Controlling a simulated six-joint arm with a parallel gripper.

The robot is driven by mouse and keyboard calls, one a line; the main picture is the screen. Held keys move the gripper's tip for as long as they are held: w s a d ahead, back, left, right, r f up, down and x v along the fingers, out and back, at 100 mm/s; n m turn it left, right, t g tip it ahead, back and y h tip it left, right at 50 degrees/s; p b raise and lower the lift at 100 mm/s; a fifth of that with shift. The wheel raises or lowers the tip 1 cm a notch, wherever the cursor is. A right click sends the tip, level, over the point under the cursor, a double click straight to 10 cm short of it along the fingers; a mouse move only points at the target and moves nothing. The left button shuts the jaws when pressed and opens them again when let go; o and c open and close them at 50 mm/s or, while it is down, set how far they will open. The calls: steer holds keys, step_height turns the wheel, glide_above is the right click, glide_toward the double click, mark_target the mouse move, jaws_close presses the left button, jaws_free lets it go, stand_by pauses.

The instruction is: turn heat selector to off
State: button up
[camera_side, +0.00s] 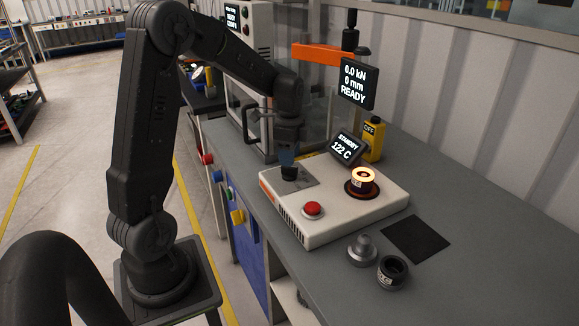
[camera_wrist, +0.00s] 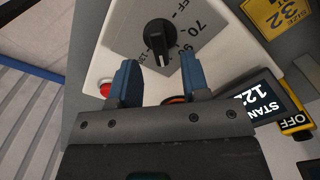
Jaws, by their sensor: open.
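The heat selector is a black knob (camera_wrist: 158,40) on a grey dial plate (camera_wrist: 122,30) of the white heater unit (camera_side: 330,215). Its white mark points down the wrist picture toward my gripper, away from the partly cut-off OFF lettering at the top; the 70 lies to its right. I cannot read exactly which number it marks. In the side view the knob (camera_side: 289,173) is right under my gripper (camera_side: 286,159). In the wrist view my gripper (camera_wrist: 157,64) is open, with blue fingers apart and nothing between them, just short of the knob.
The unit carries a red button (camera_side: 312,209), a glowing heater with a ring (camera_side: 361,181) and a display (camera_side: 347,148) reading STANDBY 122 C. A yellow OFF block (camera_side: 373,139) stands behind. A metal part (camera_side: 362,250) and a black ring (camera_side: 392,272) lie in front, near a dark mat (camera_side: 417,238).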

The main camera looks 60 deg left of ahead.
mark_target(289, 171)
steer(key=shift+f, duration=2.05)
jaws_close()
